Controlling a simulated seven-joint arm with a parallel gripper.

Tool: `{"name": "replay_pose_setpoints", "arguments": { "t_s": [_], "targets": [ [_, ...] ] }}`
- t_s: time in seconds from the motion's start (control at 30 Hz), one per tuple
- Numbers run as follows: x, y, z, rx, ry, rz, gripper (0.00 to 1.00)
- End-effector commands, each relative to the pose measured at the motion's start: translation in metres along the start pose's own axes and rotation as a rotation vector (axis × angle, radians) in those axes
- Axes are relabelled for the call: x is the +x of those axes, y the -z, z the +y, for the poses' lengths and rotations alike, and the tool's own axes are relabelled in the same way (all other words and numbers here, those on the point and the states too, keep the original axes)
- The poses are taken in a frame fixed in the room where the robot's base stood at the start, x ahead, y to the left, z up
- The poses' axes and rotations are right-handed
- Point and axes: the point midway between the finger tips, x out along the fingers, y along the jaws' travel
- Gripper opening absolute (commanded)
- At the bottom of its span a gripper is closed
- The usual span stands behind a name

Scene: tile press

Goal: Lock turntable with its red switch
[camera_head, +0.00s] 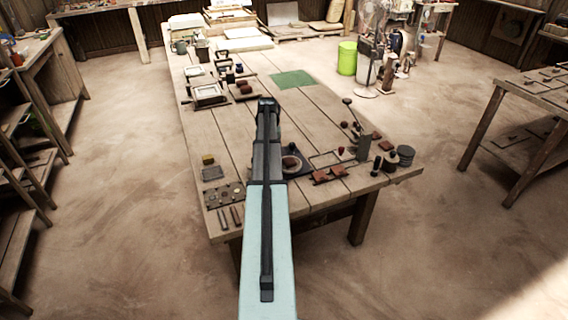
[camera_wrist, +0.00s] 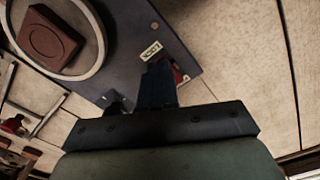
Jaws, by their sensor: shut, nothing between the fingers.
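The turntable base is a dark blue-grey plate (camera_wrist: 135,35) filling the upper middle of the wrist view. On it, at upper left, is the round turntable with a pale rim (camera_wrist: 98,62) and a red-brown square block (camera_wrist: 50,38) on it. A small white label (camera_wrist: 151,51), seemingly reading LOCK, sits on the plate. The red switch (camera_wrist: 180,77) shows only as a sliver beside my gripper (camera_wrist: 158,72), whose shut, empty fingers hide the rest. I cannot tell whether they touch. In the head view the turntable (camera_head: 291,163) is partly hidden by my arm.
On the wooden table (camera_head: 235,140), a wire frame and brown tiles (camera_head: 330,175) lie right of the turntable. A tray with round pieces (camera_head: 224,194) and a yellow sponge (camera_head: 208,160) lie left. A green mat (camera_head: 292,79) lies farther back, with clear boards before it.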

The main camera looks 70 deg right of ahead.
Motion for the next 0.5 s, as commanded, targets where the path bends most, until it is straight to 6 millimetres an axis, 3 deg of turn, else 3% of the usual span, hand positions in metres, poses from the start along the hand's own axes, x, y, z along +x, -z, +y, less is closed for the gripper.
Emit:
{"name": "replay_pose_setpoints", "arguments": {
  "t_s": [0.5],
  "targets": [
    [-0.033,0.0,0.0,0.0,0.0,0.001,0.0]
  ]
}}
